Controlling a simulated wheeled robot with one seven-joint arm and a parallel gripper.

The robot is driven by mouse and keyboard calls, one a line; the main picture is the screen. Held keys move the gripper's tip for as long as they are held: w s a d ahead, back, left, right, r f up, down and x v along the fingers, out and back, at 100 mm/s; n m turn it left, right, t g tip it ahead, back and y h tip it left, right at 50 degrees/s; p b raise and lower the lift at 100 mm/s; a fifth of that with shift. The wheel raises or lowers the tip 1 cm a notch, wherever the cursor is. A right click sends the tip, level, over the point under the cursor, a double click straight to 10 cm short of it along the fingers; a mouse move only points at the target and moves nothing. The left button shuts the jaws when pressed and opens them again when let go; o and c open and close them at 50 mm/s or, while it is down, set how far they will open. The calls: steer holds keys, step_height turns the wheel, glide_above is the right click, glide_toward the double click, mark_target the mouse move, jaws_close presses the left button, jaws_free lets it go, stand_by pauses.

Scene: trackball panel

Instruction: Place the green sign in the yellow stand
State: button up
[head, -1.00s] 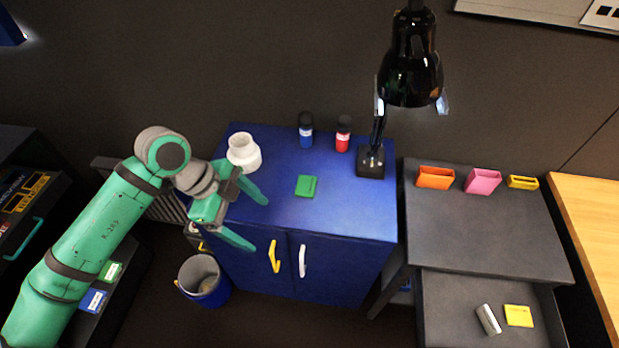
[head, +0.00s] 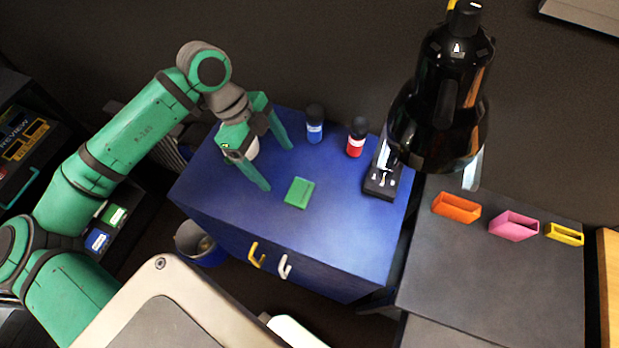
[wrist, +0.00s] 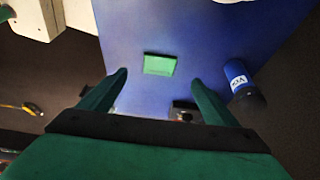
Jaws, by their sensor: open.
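The green sign (head: 299,192) lies on top of the blue cabinet (head: 343,245), near its middle. It also shows in the wrist view (wrist: 159,64), ahead of and between my fingers. My gripper (head: 279,167) is open and empty, to the left of the sign and apart from it. Its two fingers also show in the wrist view (wrist: 160,80). The yellow stand (head: 565,234) is on the dark table at the right, at the right end of a row of three stands.
A pink stand (head: 513,226) and an orange stand (head: 456,207) are beside the yellow one. A black lamp (head: 440,110) rises between cabinet and table. Blue (head: 314,125) and red (head: 356,138) bottles stand at the cabinet's back. A white jar is mostly hidden behind my gripper.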

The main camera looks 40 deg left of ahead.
glide_toward(296, 191)
steer(key=shift+w+d+f, duration=0.1)
steer(key=shift+w+f, duration=0.05)
steer(key=shift+f, duration=0.55)
steer(key=shift+x, duration=2.95)
steer(key=shift+d+r, duration=0.1)
steer(key=shift+d, duration=0.05)
steer(key=c, duration=1.2)
steer(key=shift+r, duration=0.1)
steer(key=shift+r, duration=0.65)
steer(key=s+r, duration=0.3)
steer(key=s, duration=0.1)
steer(key=s+a+r, duration=0.1)
steer(key=s+r, duration=0.3)
steer(key=s, duration=0.1)
steer(key=s+r, duration=0.4)
steer(key=s, duration=0.1)
steer(key=shift+a+r, duration=0.25)
